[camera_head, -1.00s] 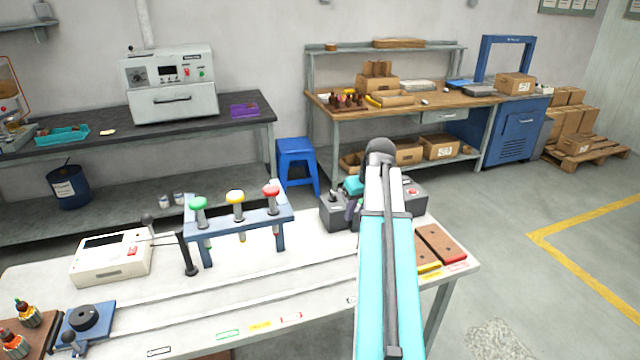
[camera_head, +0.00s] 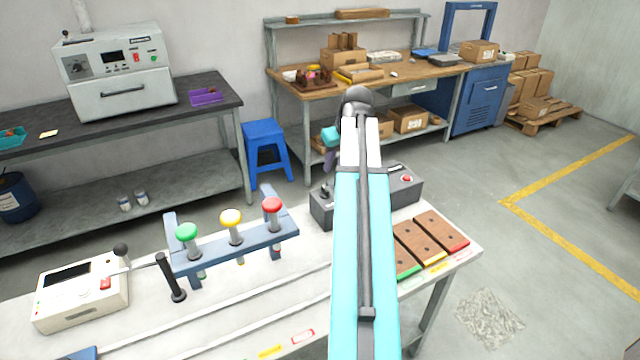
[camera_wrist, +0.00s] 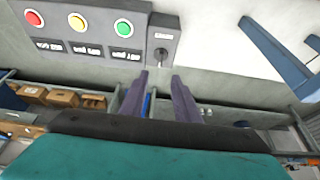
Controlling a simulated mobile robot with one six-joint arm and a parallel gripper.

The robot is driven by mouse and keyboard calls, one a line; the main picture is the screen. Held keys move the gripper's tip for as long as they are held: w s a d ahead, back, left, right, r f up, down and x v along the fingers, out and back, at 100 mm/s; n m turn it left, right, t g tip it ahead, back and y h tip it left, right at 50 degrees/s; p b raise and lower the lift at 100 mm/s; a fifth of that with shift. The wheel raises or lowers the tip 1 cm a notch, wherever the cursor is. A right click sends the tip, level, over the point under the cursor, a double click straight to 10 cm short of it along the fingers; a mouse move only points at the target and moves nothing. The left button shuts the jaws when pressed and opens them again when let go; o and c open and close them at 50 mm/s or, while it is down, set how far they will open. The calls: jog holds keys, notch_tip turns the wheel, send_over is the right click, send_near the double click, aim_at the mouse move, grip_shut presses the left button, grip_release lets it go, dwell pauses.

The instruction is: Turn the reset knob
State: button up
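In the wrist view, a dark panel (camera_wrist: 100,33) carries red, yellow and green round lights above labels. At its right end, a grey plate (camera_wrist: 164,35) bears a small dark round knob (camera_wrist: 160,54); its label is too blurred to read, so I cannot tell if this is the reset knob. My gripper (camera_wrist: 160,76) is open, its two purple fingers just short of the plate, with nothing between them. In the head view, my gripper (camera_head: 331,150) is above the left end of a dark control box (camera_head: 405,188) with a red button, partly hidden by my arm.
A blue rack (camera_head: 235,250) with green, yellow and red knobs stands left on the white table. A cream meter (camera_head: 82,292) and a black post (camera_head: 170,277) are further left. Brown blocks (camera_head: 430,238) lie to the right. A blue stool (camera_head: 266,150) stands behind.

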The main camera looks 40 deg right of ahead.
aim_at(325, 189)
jog(key=shift+w+f, duration=0.1)
dwell(0.4)
jog(key=shift+p+x, duration=1.8)
jog(key=shift+x, duration=4.9)
jog(key=shift+c, duration=0.2)
grip_shut()
